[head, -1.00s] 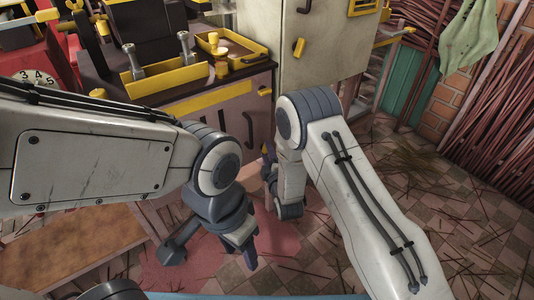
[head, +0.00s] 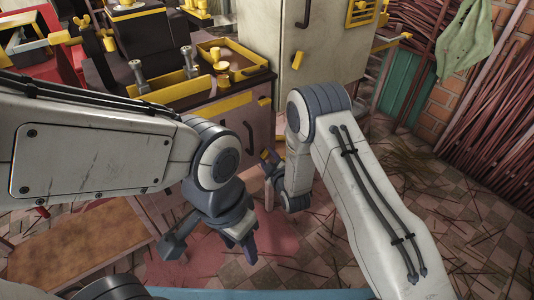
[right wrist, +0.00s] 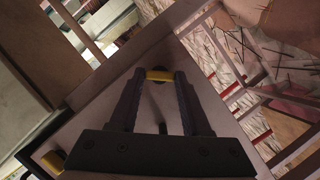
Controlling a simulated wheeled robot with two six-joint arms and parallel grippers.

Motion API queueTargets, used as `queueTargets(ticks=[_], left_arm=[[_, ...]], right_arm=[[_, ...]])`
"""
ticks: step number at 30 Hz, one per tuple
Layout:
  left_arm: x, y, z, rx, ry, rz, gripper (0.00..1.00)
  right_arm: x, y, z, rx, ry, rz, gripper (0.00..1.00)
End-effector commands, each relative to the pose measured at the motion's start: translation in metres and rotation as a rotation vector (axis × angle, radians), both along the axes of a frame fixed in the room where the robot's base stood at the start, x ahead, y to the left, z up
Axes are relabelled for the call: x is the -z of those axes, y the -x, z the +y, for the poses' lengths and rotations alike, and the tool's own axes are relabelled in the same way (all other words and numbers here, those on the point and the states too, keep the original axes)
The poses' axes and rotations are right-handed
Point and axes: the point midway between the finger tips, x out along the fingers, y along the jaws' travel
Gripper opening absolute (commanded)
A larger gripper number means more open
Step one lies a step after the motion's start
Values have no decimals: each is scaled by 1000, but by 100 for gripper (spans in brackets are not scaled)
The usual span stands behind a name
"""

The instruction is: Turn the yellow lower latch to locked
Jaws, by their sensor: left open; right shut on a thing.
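My right gripper (right wrist: 160,82) is shut on a small yellow latch (right wrist: 159,75) in the right wrist view. The latch lies crosswise between its fingertips, against a pale panel. In the head view my right gripper (head: 268,167) is low in front of the cabinets, partly hidden by its own wrist, with a bit of yellow at its tips. I cannot tell from the picture whether the latch is locked. My left gripper (head: 208,248) is open and empty, hanging over the floor at the lower middle.
Another yellow latch (head: 296,60) is on the tall beige cabinet (head: 285,88). A counter with a yellow tray (head: 236,72) and metal pegs stands at the back left. Bundled sticks (head: 500,140) line the right wall. The tiled floor (head: 440,210) at right holds loose sticks.

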Motion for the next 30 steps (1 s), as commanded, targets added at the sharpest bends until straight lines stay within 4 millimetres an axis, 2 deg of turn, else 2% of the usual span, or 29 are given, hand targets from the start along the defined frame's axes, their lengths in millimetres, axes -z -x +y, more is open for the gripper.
queueTargets(ticks=[1, 12, 21, 30], left_arm=[[-8, 0, 0, 0, 0, 0, 50], [-30, 0, 0, 0, 0, 0, 50], [-42, 0, 0, 0, 0, 0, 50], [-47, 0, 0, 0, 0, 0, 50]], right_arm=[[-4, 0, -1, 0, -35, 26, 0], [-5, -2, -3, 0, -318, 230, 0], [-4, -3, -4, 0, -512, 372, 0], [-3, -4, -5, -1, -628, 456, 0]])
